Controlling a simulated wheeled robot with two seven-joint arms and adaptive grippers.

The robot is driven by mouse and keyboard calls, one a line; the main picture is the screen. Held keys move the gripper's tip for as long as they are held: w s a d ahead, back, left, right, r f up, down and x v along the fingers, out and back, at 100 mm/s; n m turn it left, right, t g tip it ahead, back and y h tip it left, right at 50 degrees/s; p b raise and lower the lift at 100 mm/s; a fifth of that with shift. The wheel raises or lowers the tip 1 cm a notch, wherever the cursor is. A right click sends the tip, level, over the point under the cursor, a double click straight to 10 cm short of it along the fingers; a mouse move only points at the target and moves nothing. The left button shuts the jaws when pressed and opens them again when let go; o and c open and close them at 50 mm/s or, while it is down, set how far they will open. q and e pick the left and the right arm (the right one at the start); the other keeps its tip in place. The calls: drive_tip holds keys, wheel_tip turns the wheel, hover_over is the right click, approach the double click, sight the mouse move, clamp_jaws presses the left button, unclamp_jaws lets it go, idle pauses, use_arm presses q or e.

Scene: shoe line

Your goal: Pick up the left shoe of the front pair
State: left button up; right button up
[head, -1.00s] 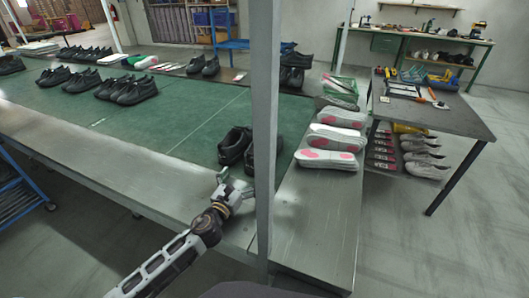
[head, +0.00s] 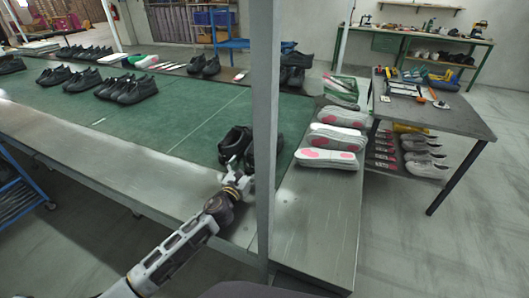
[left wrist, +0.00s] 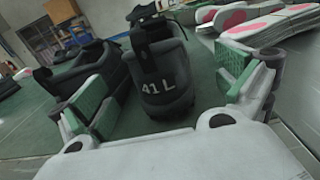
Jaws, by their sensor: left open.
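The front pair of black shoes stands on the green belt near its front edge. In the head view one shoe (head: 234,143) is at the left, and the other (head: 250,158) is partly hidden by the grey post. In the left wrist view a shoe marked "41 L" (left wrist: 165,85) shows its heel towards me, and its partner (left wrist: 88,72) is to its left. My left gripper (head: 240,178) is just in front of the pair. In the wrist view the green-padded fingers (left wrist: 165,92) are open, with the 41 L heel between and beyond them, apart from both pads. My right gripper is not in view.
The grey post (head: 264,120) rises close to the right of my left gripper. White and pink insoles (head: 330,140) are stacked on the metal side table (head: 310,225). More black shoes (head: 128,88) stand farther back on the belt (head: 180,120). The belt's left front is clear.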

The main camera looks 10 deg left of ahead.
use_arm(q)
drive_tip(key=shift+w+d, duration=0.15)
drive_tip(key=shift+w, duration=0.95)
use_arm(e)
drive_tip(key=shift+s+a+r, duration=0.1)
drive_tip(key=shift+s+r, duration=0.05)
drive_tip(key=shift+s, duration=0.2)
use_arm(q)
drive_tip(key=shift+w, duration=0.15)
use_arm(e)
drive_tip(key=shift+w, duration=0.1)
use_arm(q)
drive_tip(key=shift+w+d, duration=0.1)
drive_tip(key=shift+w, duration=0.1)
drive_tip(key=shift+w+d, duration=0.1)
drive_tip(key=shift+w, duration=0.55)
drive_tip(key=shift+w+d+f+b, duration=0.15)
drive_tip(key=shift+w+b, duration=0.25)
drive_tip(key=shift+w, duration=0.7)
drive_tip(key=shift+w+d, duration=0.1)
drive_tip(key=shift+w, duration=0.35)
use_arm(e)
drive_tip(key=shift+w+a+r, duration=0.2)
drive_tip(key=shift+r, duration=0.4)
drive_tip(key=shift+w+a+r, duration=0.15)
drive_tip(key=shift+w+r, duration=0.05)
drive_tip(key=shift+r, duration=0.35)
